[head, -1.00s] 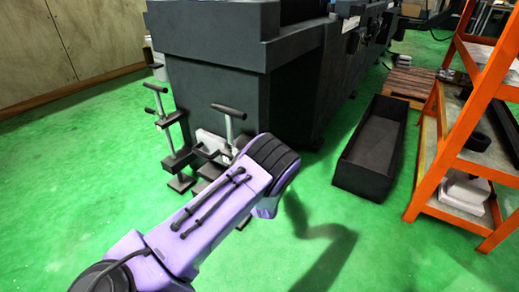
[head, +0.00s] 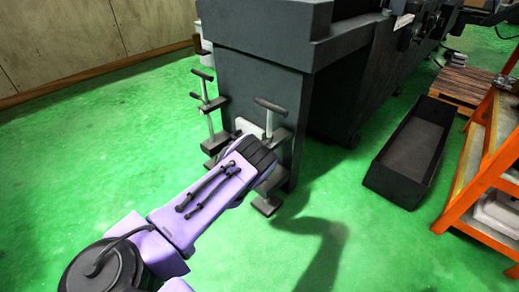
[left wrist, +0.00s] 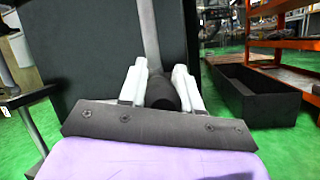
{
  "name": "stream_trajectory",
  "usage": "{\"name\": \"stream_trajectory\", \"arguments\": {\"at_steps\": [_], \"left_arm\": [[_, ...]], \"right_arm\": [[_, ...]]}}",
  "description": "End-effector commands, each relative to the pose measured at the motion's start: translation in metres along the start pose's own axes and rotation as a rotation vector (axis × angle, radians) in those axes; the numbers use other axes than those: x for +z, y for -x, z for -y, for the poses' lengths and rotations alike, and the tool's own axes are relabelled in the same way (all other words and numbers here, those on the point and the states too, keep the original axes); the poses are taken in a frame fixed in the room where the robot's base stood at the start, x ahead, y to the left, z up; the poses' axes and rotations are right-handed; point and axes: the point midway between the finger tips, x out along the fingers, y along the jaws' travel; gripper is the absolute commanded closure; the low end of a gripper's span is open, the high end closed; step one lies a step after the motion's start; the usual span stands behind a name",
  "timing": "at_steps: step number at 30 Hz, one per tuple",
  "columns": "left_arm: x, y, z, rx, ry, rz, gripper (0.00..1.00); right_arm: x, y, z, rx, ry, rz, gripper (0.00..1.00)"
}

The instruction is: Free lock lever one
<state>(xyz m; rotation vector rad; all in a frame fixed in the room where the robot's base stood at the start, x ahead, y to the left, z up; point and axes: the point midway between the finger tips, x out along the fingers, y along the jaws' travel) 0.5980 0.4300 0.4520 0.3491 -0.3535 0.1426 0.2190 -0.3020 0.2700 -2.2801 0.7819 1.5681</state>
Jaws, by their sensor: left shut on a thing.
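Several dark T-handled levers stand at the corner of the dark grey machine. The nearest lever (head: 270,104) has a dark crossbar on a grey post, and its lower part is behind my left arm. Another lever (head: 208,101) stands to its left. Which lever this part belongs to is unclear. My right gripper is out of view.
The machine body (head: 250,85) fills the space behind the levers. A long dark open bin (head: 409,155) lies on the green floor to the right, beside an orange shelf (head: 485,180). A wooden pallet (head: 463,84) lies farther back. The floor at left is clear.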

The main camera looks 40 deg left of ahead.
Motion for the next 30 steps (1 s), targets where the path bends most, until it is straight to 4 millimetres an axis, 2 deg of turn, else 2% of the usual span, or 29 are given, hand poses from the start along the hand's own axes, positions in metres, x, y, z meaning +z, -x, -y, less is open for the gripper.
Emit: {"name": "stream_trajectory", "arguments": {"at_steps": [9, 24, 25, 26, 27, 30], "left_arm": [[-0.0015, -0.0007, -0.0086, -0.089, 0.035, 0.035, 1.0], [-0.0011, -0.0017, -0.0101, -0.102, 0.041, 0.043, 1.0], [-0.001, -0.0017, -0.0101, -0.102, 0.041, 0.043, 0.61], [-0.0011, -0.0016, -0.0101, -0.102, 0.041, 0.043, 0.51], [-0.0013, -0.0014, -0.0102, -0.102, 0.041, 0.043, 0.47], [-0.0016, -0.0006, -0.0106, -0.101, 0.041, 0.041, 0.47]], "right_arm": [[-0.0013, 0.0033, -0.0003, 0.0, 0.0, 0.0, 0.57], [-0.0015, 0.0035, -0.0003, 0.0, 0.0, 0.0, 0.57], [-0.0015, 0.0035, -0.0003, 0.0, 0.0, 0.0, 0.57], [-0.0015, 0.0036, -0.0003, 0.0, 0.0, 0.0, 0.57], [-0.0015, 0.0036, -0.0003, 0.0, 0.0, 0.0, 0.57], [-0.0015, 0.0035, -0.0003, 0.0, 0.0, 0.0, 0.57]]}}
